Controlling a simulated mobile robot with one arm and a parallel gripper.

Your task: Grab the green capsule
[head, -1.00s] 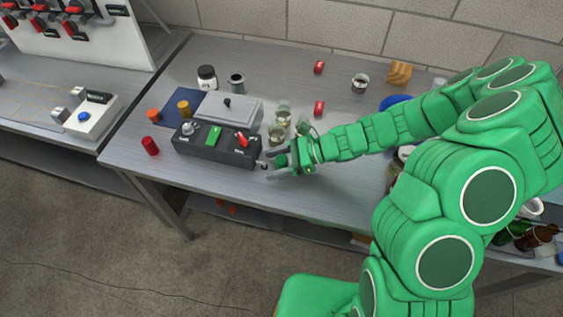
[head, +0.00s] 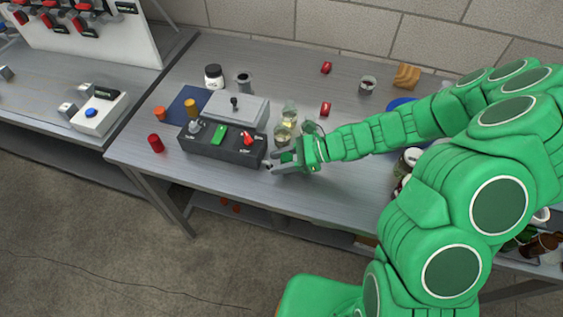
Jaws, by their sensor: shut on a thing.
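The green capsule (head: 287,157) is a small dark green piece between the fingers of my gripper (head: 278,162), partly hidden by them. My gripper is shut on it, low over the table's front half, just right of the dark box with the red switch. I cannot tell whether the capsule touches the table top.
The dark box (head: 225,152) with a green button and a grey lid stands close left. Glasses (head: 283,133) stand just behind my gripper. Red (head: 155,143), orange (head: 159,113) and yellow (head: 190,105) capsules stand farther left. The table front (head: 320,205) is clear.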

